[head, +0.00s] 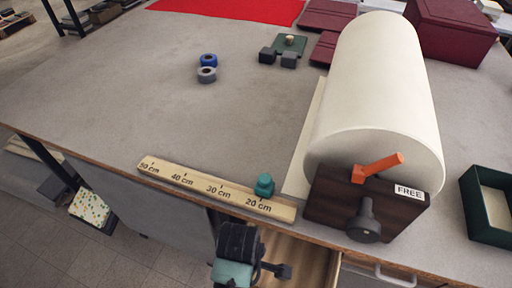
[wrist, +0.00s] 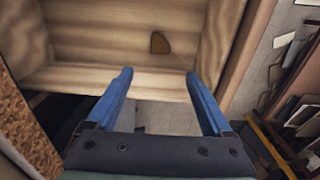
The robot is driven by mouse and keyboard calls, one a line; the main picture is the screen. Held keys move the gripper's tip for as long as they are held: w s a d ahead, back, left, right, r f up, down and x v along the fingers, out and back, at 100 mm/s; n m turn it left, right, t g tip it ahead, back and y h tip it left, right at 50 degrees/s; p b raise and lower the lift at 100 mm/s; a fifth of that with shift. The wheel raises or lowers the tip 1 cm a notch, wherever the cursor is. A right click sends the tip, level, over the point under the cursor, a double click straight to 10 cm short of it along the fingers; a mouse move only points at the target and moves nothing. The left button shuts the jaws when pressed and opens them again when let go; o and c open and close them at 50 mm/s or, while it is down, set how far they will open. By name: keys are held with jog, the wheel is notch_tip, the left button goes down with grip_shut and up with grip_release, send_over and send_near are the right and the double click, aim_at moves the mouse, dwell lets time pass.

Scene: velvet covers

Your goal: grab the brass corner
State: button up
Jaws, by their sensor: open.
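A small brown, rounded piece, likely the brass corner (wrist: 160,43), lies on the floor of an open wooden drawer (wrist: 100,50) in the wrist view. My gripper (wrist: 158,75) is open, its two blue fingers spread apart and empty, at the near edge of the drawer. The brown piece is ahead of the fingertips, between their lines, and apart from them. The drawer also shows in the head view (head: 303,262) below the table's front edge. There my arm covers part of it, and I cannot make out the brass corner.
The grey table (head: 130,105) holds a wooden ruler (head: 205,187), a teal knob-like piece (head: 265,185), a large cream roll (head: 375,90) with an orange lever (head: 378,167), and two tape rolls (head: 207,70). A green tray (head: 488,205) is at the right. The table's left middle is clear.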

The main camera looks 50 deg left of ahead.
notch_tip(320, 180, down, 6)
jog(key=shift+s+r+b, duration=0.15)
jog(key=shift+b, duration=0.2)
jog(key=f, duration=0.5)
jog(key=shift+w+d+f+b, duration=0.25)
jog(key=shift+d+f+b, duration=0.05)
grip_shut()
